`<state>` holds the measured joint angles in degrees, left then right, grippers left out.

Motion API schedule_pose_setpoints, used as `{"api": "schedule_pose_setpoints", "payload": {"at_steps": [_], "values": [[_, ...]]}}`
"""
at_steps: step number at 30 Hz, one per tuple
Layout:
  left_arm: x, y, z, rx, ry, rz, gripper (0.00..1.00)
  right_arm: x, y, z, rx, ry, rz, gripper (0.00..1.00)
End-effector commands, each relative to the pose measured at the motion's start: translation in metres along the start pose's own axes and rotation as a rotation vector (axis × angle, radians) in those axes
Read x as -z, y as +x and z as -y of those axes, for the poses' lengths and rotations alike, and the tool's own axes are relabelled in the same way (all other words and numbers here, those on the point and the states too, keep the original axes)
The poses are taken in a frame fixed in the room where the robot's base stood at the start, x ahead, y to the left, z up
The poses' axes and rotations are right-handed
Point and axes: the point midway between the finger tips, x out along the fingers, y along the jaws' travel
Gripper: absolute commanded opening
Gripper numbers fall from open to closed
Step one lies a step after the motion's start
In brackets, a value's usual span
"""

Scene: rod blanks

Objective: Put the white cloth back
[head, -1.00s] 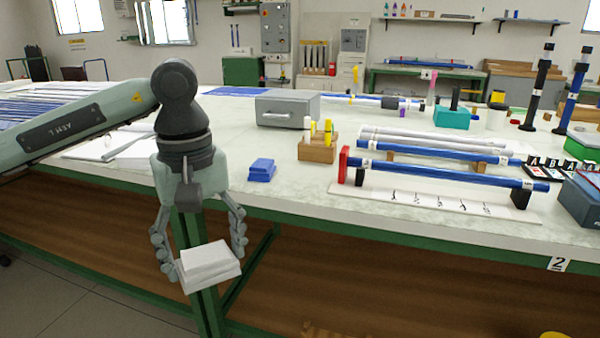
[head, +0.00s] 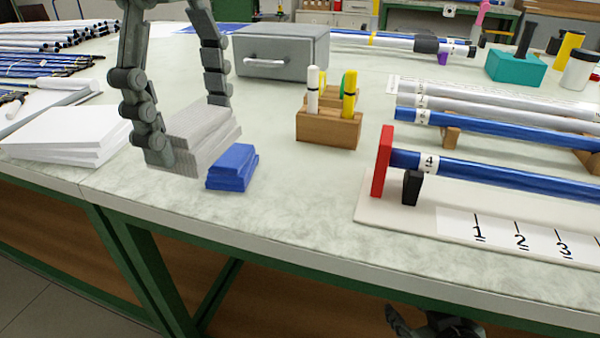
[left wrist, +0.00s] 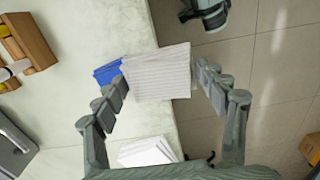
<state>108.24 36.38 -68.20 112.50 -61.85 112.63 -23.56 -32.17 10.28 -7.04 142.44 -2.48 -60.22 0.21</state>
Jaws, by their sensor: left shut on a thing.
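The white cloth (head: 205,142), a folded greyish-white stack, is held between the fingers of my left gripper (head: 190,128). It appears just left of and behind the folded blue cloth (head: 232,168) on the worktop. In the left wrist view the white cloth (left wrist: 160,74) spans the fingertips of my left gripper (left wrist: 161,80) and partly hides the blue cloth (left wrist: 108,72). Whether its underside touches the table is unclear. Part of my right gripper (head: 436,322) shows low in the head view, below the table edge; its fingers are not clear.
A white flat stack (head: 62,134) lies left of the cloths. A wooden block with markers (head: 328,128), a grey drawer box (head: 282,50) and a blue rod on a stand with a red end plate (head: 382,162) stand to the right. The front worktop (head: 285,205) is clear.

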Motion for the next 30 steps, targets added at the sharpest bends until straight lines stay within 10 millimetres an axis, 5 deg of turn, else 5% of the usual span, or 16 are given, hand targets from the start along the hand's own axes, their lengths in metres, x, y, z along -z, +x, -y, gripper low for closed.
{"api": "schedule_pose_setpoints", "payload": {"at_steps": [18, 30], "values": [[-0.073, 0.065, -0.082, 0.001, -0.007, 0.0, 0.49, -0.012, -0.003, -0.006, -0.013, 0.0, 0.056, 0.4], [-0.076, 0.104, -0.086, 0.001, -0.008, 0.0, 0.49, -0.008, -0.002, -0.004, -0.009, -0.001, 0.036, 0.4]]}}
